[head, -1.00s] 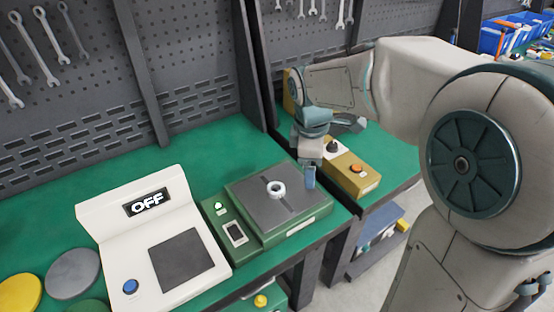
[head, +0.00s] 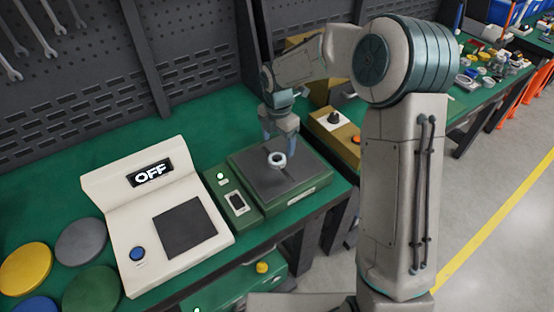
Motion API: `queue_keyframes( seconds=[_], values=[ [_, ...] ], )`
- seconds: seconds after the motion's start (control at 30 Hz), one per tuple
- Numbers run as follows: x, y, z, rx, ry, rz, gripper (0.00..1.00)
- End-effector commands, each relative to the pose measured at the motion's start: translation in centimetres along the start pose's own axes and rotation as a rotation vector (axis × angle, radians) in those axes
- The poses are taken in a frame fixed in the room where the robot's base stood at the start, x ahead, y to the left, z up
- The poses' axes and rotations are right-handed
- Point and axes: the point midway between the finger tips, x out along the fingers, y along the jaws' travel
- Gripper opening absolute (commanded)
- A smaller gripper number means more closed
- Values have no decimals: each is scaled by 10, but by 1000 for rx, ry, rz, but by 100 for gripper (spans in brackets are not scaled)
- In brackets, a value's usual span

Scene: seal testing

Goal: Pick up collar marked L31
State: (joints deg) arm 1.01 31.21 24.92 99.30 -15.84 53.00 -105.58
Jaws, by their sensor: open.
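A small white ring-shaped collar (head: 277,159) lies on the dark grey plate of a green device (head: 318,182) on the green bench. No marking on it is legible at this size. My gripper (head: 280,138) points down just above and behind the collar. Its fingers are apart, with nothing seen between them. Whether a fingertip touches the collar cannot be told.
A white device with an OFF display (head: 151,174) stands to the left. A tan box with a black knob (head: 334,119) is close on the right. Yellow (head: 25,268), grey and green discs lie at the left. Another bench with many small parts (head: 490,75) is at the right.

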Motion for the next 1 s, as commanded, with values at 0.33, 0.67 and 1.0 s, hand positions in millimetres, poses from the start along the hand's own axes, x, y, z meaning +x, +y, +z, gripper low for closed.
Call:
queue_keyframes(
  seconds=[0.33,0.67,1.0],
  values=[
    [34,1,-4,0,3,-3,75],
    [62,1,-4,1,0,0,75],
    [61,1,-3,1,-1,0,20]
  ],
)
